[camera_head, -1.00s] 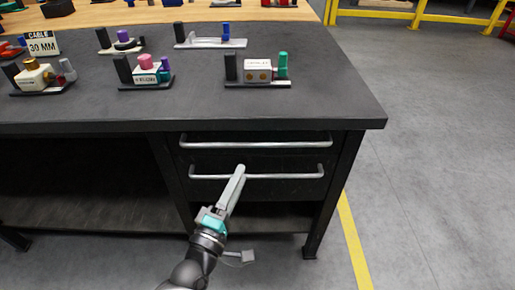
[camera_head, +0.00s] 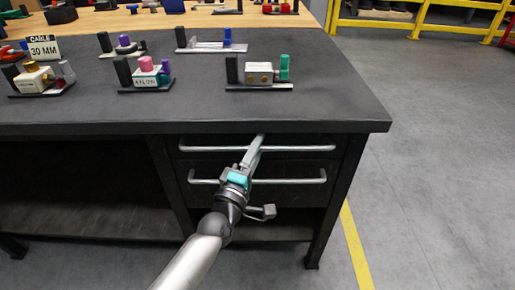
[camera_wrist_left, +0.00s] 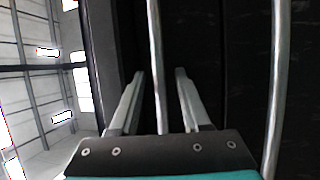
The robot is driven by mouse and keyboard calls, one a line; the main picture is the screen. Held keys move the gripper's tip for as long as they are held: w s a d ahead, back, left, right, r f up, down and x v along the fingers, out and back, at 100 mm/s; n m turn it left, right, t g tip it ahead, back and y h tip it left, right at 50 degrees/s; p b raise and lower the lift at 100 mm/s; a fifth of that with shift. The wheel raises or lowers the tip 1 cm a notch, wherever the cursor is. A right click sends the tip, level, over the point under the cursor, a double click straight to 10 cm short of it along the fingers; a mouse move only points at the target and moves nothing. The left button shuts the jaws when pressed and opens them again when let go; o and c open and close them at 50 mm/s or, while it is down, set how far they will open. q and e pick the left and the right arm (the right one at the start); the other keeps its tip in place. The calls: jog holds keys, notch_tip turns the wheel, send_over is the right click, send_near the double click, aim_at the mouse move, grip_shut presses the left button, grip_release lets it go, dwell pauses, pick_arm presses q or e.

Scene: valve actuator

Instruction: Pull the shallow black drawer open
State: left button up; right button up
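The black bench has two black drawers under its right side, both flush with the front. The upper, shallower drawer (camera_head: 300,141) has a long silver bar handle (camera_head: 305,149); the lower drawer (camera_head: 300,170) has a similar handle (camera_head: 298,181). My left gripper (camera_head: 257,142) reaches up to the upper drawer's handle. In the left wrist view its fingers (camera_wrist_left: 159,74) are apart, with the upper handle (camera_wrist_left: 156,40) running between them and gaps visible on both sides. The lower handle (camera_wrist_left: 279,70) lies to the right there. My right gripper is not in view.
The bench top (camera_head: 320,100) carries several small fixtures with coloured parts and a "CABLE 30 MM" sign (camera_head: 42,46). Its front edge overhangs just above the gripper. Open shelf space (camera_head: 80,190) lies left of the drawers. The floor to the right is clear.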

pick_arm(q)
grip_shut()
dwell(1.3)
